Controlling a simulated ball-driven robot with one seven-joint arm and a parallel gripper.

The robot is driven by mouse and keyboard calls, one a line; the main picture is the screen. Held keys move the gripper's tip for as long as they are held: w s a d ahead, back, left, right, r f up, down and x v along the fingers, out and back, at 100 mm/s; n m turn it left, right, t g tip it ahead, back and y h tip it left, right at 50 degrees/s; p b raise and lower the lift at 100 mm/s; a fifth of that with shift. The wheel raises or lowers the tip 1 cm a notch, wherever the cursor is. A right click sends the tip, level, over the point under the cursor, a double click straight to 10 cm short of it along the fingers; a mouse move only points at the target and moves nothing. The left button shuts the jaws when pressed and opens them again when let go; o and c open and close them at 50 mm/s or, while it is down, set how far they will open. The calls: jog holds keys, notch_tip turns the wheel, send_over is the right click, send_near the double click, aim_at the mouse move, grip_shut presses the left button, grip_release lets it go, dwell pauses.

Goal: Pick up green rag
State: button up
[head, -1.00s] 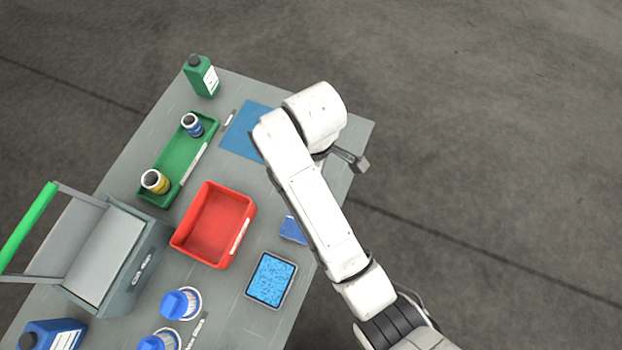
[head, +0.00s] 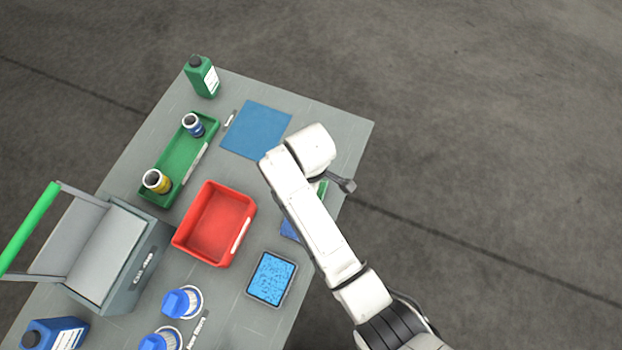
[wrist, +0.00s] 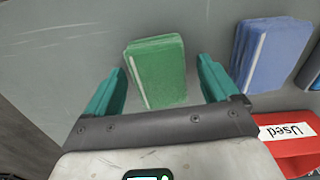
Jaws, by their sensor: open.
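The green rag (wrist: 158,70) is a folded block with a pale stripe down one side. It lies on the grey table. In the head view only a sliver of the green rag (head: 323,188) shows beside my arm, which hides the rest. My gripper (wrist: 161,68) has its two teal fingers apart, with the rag between them in the wrist view. Nothing is held. Whether the fingers are level with the rag or still above it, I cannot tell.
A blue rag (wrist: 268,55) lies right of the green one. The red bin (head: 213,222), labelled "Used" in the wrist view, stands left of my arm. A tray with blue contents (head: 271,278) is near. A blue mat (head: 256,130) lies clear behind.

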jog(key=c, duration=1.1)
jog(key=shift+o, duration=0.2)
jog(key=shift+r, duration=0.45)
notch_tip(320, 180, up, 2)
jog(key=shift+r, duration=0.2)
jog(key=s+r+p, duration=0.2)
jog(key=s+r, duration=0.7)
jog(key=s, duration=0.5)
jog(key=shift+d+r+p, duration=0.35)
jog(key=shift+d+r, duration=0.05)
